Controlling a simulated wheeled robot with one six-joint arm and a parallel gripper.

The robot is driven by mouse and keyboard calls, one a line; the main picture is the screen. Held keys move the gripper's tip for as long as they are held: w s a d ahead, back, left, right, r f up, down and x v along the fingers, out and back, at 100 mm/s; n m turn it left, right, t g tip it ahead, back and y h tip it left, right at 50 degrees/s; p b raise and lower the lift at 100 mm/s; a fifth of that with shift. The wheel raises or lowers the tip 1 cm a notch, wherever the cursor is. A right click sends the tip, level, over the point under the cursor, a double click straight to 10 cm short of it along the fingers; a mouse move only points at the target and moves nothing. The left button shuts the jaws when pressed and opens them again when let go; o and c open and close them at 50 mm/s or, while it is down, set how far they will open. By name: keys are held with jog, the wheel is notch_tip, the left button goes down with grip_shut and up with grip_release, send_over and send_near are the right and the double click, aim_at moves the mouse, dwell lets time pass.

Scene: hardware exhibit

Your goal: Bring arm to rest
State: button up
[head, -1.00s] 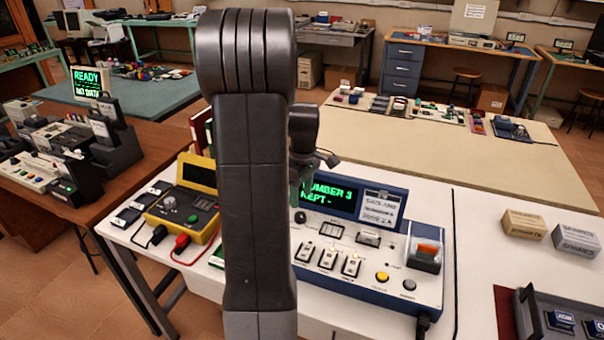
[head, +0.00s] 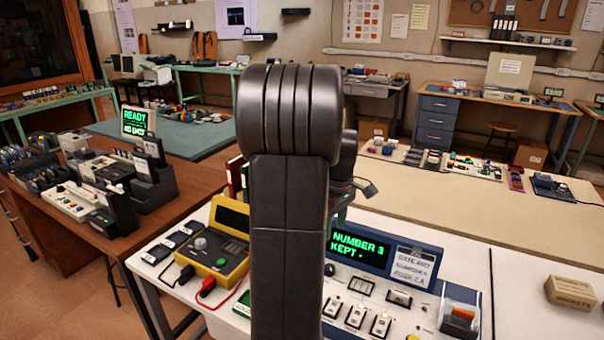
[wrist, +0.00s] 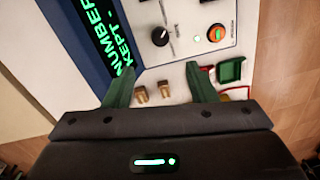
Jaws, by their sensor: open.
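My arm (head: 288,210) stands upright in the middle of the head view and hides part of the bench behind it. My gripper is mostly hidden behind the arm there. In the wrist view my gripper (wrist: 160,82) shows two green fingers spread apart with nothing held between them. Beyond the fingers is the blue-and-white console (head: 372,290), whose green display (wrist: 108,35) reads "NUMBER" and "KEPT". In the head view it reads "NUMBER 3 KEPT -". Two small brass-coloured pieces (wrist: 152,92) appear between the fingers, on the white surface beyond.
A yellow meter (head: 219,258) with a red lead stands left of the arm on the white bench. A cardboard box (head: 571,292) sits at the right. A brown table (head: 90,225) with a "READY" screen (head: 136,121) is at the left. The beige table (head: 450,205) has free room.

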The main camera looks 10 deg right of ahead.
jog(key=f, duration=1.3)
jog(key=shift+s+a, duration=0.25)
jog(key=shift+s, duration=0.05)
jog(key=shift+r, duration=0.1)
jog(key=shift+r, duration=0.1)
